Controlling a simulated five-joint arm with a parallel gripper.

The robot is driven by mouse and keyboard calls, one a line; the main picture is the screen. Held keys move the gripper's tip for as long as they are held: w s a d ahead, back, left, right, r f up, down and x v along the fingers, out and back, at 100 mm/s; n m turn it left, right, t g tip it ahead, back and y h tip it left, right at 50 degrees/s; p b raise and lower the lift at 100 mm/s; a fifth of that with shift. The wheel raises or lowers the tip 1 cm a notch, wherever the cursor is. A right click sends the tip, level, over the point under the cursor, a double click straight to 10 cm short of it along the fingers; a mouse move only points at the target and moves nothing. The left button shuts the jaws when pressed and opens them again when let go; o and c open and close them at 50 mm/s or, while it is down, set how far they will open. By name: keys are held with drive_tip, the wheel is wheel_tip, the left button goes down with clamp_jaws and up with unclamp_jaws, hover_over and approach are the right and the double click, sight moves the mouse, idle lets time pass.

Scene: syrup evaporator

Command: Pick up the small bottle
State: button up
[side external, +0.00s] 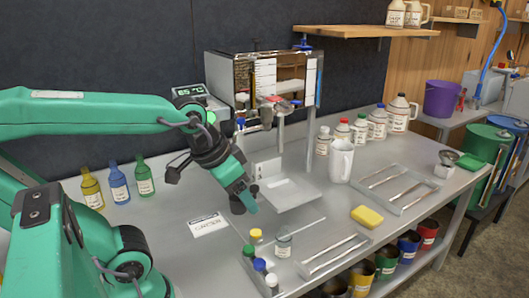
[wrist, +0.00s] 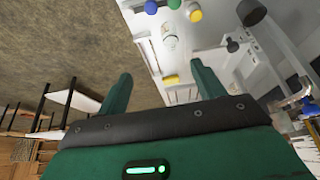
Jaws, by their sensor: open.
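A small clear bottle (side external: 284,243) with a pale label stands upright near the front edge of the steel bench in the side view. In the wrist view the small bottle (wrist: 169,40) appears ahead, in line with the space between the fingers. My gripper (side external: 245,203) points downward above the bench, behind and to the left of the bottle, apart from it. In the wrist view my gripper (wrist: 163,85) has its two green fingers spread wide, with nothing held between them.
Several colour-capped vials (side external: 255,236) stand just left of the bottle. A tray with metal rods (side external: 332,256) lies to its right, a yellow sponge (side external: 367,217) beyond. A label card (side external: 207,224) lies left.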

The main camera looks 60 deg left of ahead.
drive_tip(key=w+a+f+g, duration=0.1)
drive_tip(key=w+f+g, duration=0.2)
drive_tip(key=w+f, duration=0.3)
drive_tip(key=n+g, duration=0.1)
drive_tip(key=g, duration=0.1)
hover_over(284, 236)
drive_tip(key=a, duration=0.1)
drive_tip(key=f, duration=0.6)
drive_tip(key=shift+a+f, duration=0.15)
drive_tip(key=shift+a, duration=0.05)
drive_tip(key=shift+w+f, duration=0.2)
drive_tip(key=shift+f, duration=0.2)
drive_tip(key=shift+w+d+f, duration=0.1)
drive_tip(key=shift+f, duration=1.9)
drive_tip(key=shift+w+d+f, duration=0.1)
drive_tip(key=shift+f, duration=1.85)
drive_tip(key=shift+c, duration=0.2)
drive_tip(key=c, duration=1.1)
